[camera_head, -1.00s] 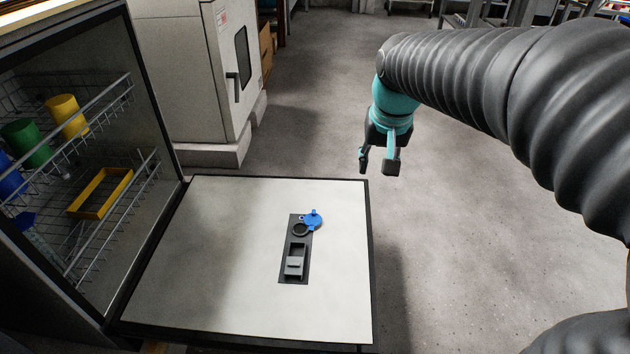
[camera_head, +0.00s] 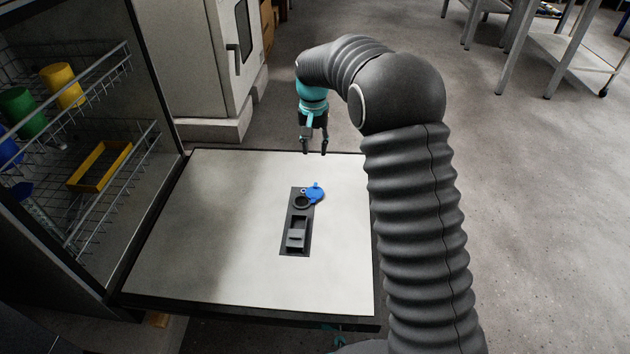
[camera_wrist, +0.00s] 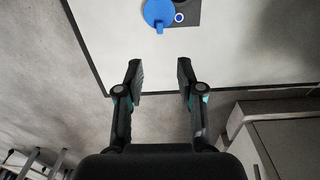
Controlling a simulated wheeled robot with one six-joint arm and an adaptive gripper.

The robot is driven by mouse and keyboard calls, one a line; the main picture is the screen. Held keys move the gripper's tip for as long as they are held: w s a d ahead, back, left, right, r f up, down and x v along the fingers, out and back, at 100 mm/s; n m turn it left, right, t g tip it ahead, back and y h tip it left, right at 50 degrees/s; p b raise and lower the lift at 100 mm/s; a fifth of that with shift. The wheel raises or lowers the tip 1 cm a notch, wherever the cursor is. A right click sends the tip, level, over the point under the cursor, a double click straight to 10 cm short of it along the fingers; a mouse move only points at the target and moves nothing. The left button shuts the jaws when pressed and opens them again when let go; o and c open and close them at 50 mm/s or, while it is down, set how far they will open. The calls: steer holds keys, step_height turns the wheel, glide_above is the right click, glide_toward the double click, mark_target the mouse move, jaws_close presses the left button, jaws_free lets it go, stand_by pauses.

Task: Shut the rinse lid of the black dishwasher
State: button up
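The blue rinse lid (camera_head: 314,194) stands open beside the round dark opening (camera_head: 301,202) of the dispenser panel (camera_head: 293,246). The panel is set in the pale inner face of the lowered dishwasher door (camera_head: 224,244). The lid also shows in the wrist view (camera_wrist: 158,11), at the top edge. My gripper (camera_head: 315,152) is open and empty, with its fingers pointing down at the far edge of the door, beyond the lid. In the wrist view its fingers (camera_wrist: 160,72) are well apart with nothing between them, and the lid lies ahead of them.
The dishwasher racks (camera_head: 107,68) at the left hold yellow, green and blue cups and a yellow tray (camera_head: 99,166). A pale cabinet (camera_head: 190,70) stands behind the door. A metal table (camera_head: 570,55) stands at the far right. The floor between is clear.

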mark_target(315, 184)
step_height(315, 184, down, 13)
steer(key=shift+d+f+b, duration=0.1)
steer(key=shift+d+b, duration=0.05)
steer(key=shift+b, duration=0.85)
jaws_close()
